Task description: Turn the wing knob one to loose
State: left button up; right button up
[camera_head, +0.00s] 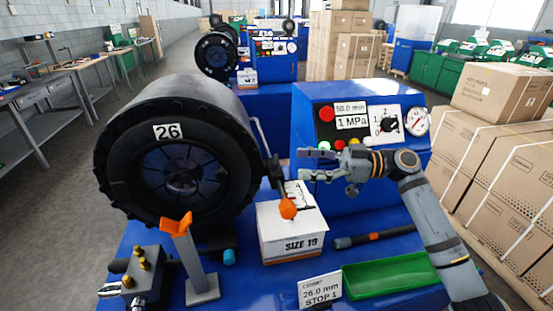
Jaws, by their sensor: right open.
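I cannot tell for sure which part is the wing knob one. A black rotary knob (389,125) sits on a white plate with numbers on the blue control panel, between the pressure label and the gauge. An orange piece (288,208) hangs on a black bracket at the right side of the big black crimper head (178,165) marked 26. My right gripper (303,165) is open and empty, fingers pointing left, in front of the panel's lower left and a little above and right of the orange piece. My left gripper is not in view.
A white box (290,232) marked SIZE 19 stands below my right gripper. A green tray (390,276), a black tool (372,239) and a STOP 1 card (320,290) lie in front. An orange-topped stand (203,285) is at the left. Cartons (500,150) stand right.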

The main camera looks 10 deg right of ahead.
aim_at(276, 159)
jog(key=p+x, duration=0.2)
jog(key=x, duration=0.4)
jog(key=shift+w+a+r, duration=0.1)
jog(key=shift+a+r, duration=0.05)
jog(key=shift+a, duration=0.1)
jog(key=shift+w+a+p, duration=0.1)
jog(key=shift+a+p, duration=0.2)
jog(key=shift+a, duration=0.05)
jog(key=c, duration=1.2)
jog(key=n+g+b, duration=0.1)
jog(key=b, duration=0.2)
jog(key=f+n+g+b, duration=0.1)
jog(key=g+b, duration=0.1)
jog(key=b, duration=0.1)
jog(key=shift+w+y, duration=0.1)
jog(key=shift+y, duration=0.2)
jog(key=shift+r+n+g+b, duration=0.2)
jog(key=shift+n+g+b, duration=0.35)
jog(key=shift+g, duration=0.25)
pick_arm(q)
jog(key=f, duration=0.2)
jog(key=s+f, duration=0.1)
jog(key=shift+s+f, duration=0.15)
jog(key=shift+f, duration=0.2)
pick_arm(e)
jog(key=shift+r, duration=0.15)
jog(key=o, duration=1.2)
